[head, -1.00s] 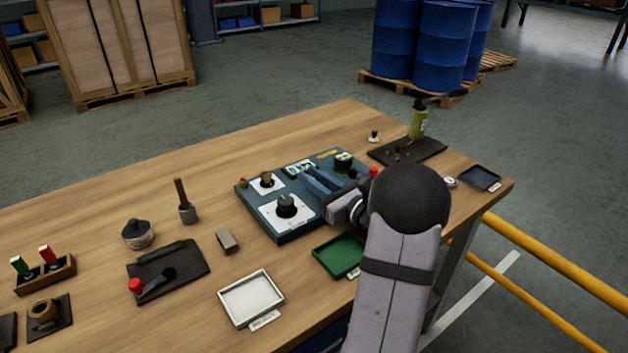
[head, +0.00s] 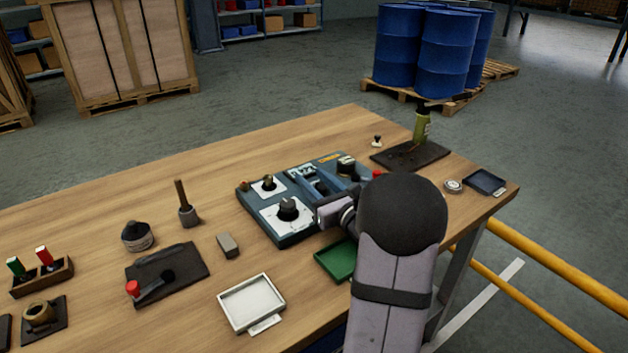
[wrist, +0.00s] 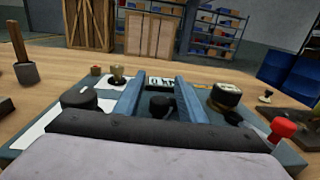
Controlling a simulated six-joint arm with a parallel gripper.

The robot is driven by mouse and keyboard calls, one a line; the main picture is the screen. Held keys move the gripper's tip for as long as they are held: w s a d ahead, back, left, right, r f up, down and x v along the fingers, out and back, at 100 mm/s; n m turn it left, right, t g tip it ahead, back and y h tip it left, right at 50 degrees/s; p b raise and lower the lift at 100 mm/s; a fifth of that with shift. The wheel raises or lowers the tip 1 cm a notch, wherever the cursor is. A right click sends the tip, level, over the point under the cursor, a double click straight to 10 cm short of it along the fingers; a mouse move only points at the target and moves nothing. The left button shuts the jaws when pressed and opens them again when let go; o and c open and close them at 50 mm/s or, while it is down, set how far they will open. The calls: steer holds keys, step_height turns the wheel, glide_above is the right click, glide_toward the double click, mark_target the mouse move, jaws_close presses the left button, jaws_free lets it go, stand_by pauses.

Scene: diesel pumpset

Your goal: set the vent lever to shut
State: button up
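A blue-grey control panel (head: 287,234) lies on the bench, with black knobs and white plates. My gripper (head: 315,182) is low over its middle, its two blue fingers apart. In the wrist view, the open gripper (wrist: 160,82) has a small black knob (wrist: 160,107) between its fingers; whether they touch it I cannot tell. A red-tipped lever (wrist: 283,128) stands at the panel's right side, to the right of the fingers; its red tip (head: 377,174) also shows in the head view. No readable label tells which part is the vent lever. My arm hides the panel's right front.
Another red-knobbed lever (head: 133,288) sits on a dark plate at left. A white tray (head: 252,302) and green tray (head: 336,261) lie in front of the panel. A green upright bottle-like part (head: 421,128) stands behind right.

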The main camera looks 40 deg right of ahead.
mark_target(325, 190)
steer(key=shift+s, duration=0.15)
steer(key=shift+s+a+b, duration=0.2)
steer(key=shift+s+b, duration=0.25)
steer(key=shift+s, duration=3.1)
steer(key=shift+r, duration=0.1)
steer(key=shift+w+d+r+y+p, duration=0.15)
steer(key=shift+r+p, duration=0.15)
steer(key=shift+p, duration=0.2)
steer(key=shift+d+r+y+p, duration=0.15)
steer(key=shift+r+p, duration=0.15)
steer(key=shift+p, duration=0.15)
steer(key=s+d+r+n+g+y+p, duration=0.1)
steer(key=r+n+y+p, duration=0.4)
steer(key=p, duration=1)
steer(key=s+d+y, duration=0.1)
steer(key=s+y, duration=0.1)
steer(key=shift+s+d+r, duration=0.2)
steer(key=shift+s+r, duration=0.15)
steer(key=shift+r, duration=0.05)
steer(key=shift+f, duration=0.1)
